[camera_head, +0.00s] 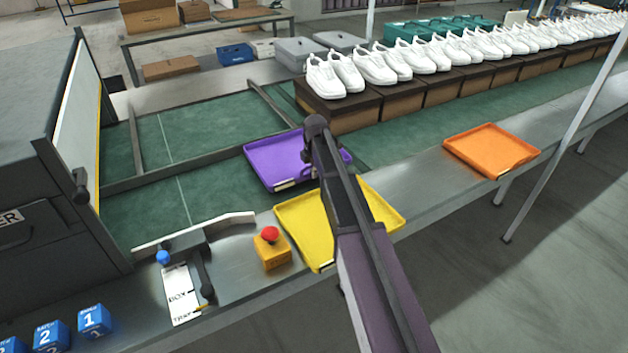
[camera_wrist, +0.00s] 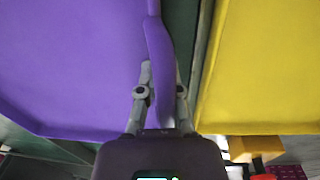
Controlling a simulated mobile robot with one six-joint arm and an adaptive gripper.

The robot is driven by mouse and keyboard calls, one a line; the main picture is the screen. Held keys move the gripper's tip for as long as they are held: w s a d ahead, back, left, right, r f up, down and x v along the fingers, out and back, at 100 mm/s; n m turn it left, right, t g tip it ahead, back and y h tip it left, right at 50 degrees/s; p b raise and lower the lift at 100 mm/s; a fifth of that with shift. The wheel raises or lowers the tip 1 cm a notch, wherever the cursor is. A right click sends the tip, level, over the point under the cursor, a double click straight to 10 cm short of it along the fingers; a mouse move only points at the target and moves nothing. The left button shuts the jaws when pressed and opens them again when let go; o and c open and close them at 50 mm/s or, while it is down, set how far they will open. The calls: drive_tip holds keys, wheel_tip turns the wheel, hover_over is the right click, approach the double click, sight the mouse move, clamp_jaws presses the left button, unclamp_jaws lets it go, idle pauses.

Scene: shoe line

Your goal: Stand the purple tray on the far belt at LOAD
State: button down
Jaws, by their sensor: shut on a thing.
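The purple tray (camera_head: 270,160) is at the near edge of the green near belt, left of my arm; it fills the left of the wrist view (camera_wrist: 70,65). My gripper (camera_wrist: 160,80) is shut on the tray's side wall, one finger on each side. My arm hides the gripper in the head view. The tray looks roughly level; I cannot tell if it touches the belt. The far belt (camera_head: 175,135) is the green strip beyond a grey divider rail (camera_head: 205,165). I can read no LOAD mark.
A yellow tray (camera_head: 378,205) lies close beside the purple one on the metal ledge, under my arm. An orange tray (camera_head: 490,148) is farther right. White shoes on brown boxes (camera_head: 345,108) line the belt. A red-topped yellow button box (camera_head: 271,252) stands left of the yellow tray.

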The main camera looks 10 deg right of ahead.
drive_tip(key=shift+f+b, duration=1.35)
drive_tip(key=shift+f, duration=0.35)
drive_tip(key=c, duration=0.8)
unclamp_jaws()
drive_tip(key=shift+r, duration=0.25)
drive_tip(key=r+p, duration=1.2)
drive_tip(key=shift+s+d, duration=0.1)
drive_tip(key=shift+s, duration=0.3)
